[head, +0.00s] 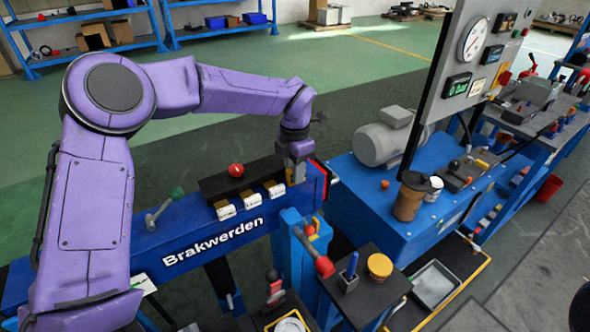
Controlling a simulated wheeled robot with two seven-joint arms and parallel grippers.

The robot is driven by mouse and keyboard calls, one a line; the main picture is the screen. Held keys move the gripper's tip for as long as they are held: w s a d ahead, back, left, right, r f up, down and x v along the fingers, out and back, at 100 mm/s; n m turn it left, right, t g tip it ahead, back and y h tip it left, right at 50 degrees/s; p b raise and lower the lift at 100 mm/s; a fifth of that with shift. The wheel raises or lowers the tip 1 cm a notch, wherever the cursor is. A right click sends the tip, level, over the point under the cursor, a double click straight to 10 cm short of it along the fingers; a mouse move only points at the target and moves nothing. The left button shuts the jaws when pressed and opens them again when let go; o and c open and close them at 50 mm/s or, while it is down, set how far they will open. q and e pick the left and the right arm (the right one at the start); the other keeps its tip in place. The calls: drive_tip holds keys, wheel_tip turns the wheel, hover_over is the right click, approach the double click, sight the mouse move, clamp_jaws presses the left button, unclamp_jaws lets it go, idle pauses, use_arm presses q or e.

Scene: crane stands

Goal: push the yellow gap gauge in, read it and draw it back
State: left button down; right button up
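My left arm comes in from the left and reaches over the blue beam marked "Brakwerden" (180,250). My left gripper (297,160) points down at the beam's right end, beside a black plate (215,187). A small yellowish piece (290,177) shows just under the fingers; it may be the yellow gap gauge, but it is too small and covered to be sure. I cannot tell whether the fingers are shut on it. Three small white labelled blocks (250,201) sit in a row along the plate's front edge. My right gripper is not in view.
A red knob (236,170) stands on the plate and a green-knobbed lever (164,209) at the left. A grey motor (384,139) and a panel with a round dial (472,40) stand right. A red-ended handle (324,266) sticks up in front of the beam.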

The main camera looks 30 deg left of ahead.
use_arm(q)
drive_tip(key=shift+s+d+f, duration=0.1)
drive_tip(key=shift+s+d, duration=0.25)
drive_tip(key=shift+d, duration=0.3)
drive_tip(key=shift+s+d, duration=0.35)
drive_tip(key=shift+d, duration=0.25)
drive_tip(key=c, duration=1.2)
unclamp_jaws()
drive_tip(key=shift+c, duration=0.2)
drive_tip(key=shift+w+d, duration=0.1)
drive_tip(key=shift+w, duration=0.05)
wheel_tip(320, 180, up, 10)
drive_tip(key=shift+r+b, duration=0.25)
drive_tip(key=shift+b, duration=0.2)
